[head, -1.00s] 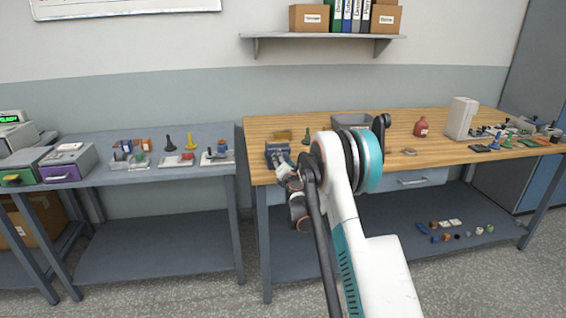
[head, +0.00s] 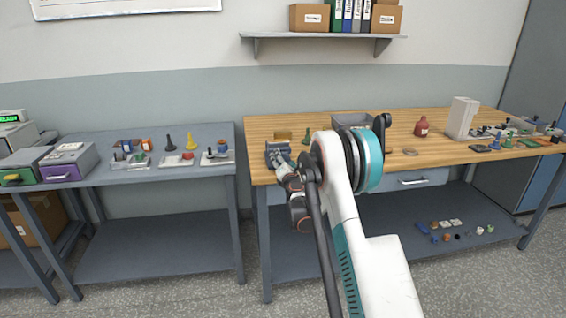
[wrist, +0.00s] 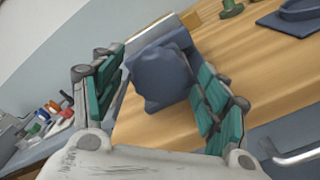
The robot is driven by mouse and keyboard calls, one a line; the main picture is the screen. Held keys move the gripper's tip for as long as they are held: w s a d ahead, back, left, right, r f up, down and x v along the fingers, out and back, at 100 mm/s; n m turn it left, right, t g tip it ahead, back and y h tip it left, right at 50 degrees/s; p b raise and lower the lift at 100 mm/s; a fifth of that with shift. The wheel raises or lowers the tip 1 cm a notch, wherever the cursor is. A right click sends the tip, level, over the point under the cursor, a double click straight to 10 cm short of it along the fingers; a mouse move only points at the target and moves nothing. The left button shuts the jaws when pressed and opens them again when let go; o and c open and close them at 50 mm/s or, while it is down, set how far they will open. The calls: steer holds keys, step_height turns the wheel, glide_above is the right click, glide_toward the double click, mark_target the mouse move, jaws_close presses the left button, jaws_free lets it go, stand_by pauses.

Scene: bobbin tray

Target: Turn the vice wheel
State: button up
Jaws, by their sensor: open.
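The vice (head: 277,147) is a small blue-grey block at the left front corner of the wooden bench. In the wrist view, its blue-grey wheel (wrist: 160,80) has a lobed rim and faces me. It lies between the two teal-padded fingers of my gripper (wrist: 162,88). The fingers are apart, with visible gaps to the wheel on the near side; I cannot tell whether either tip touches it. In the head view, my gripper (head: 284,167) is at the front of the vice, and the wheel is hidden behind it.
The wooden bench top (head: 285,124) holds a grey bin (head: 352,121), a red bottle (head: 421,127) and a green piece (head: 307,135) near the vice. A drawer handle (wrist: 297,156) shows below the bench edge. A grey table (head: 190,138) with small parts stands left.

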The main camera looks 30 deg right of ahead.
steer(key=v, duration=1.2)
steer(key=shift+w, duration=0.1)
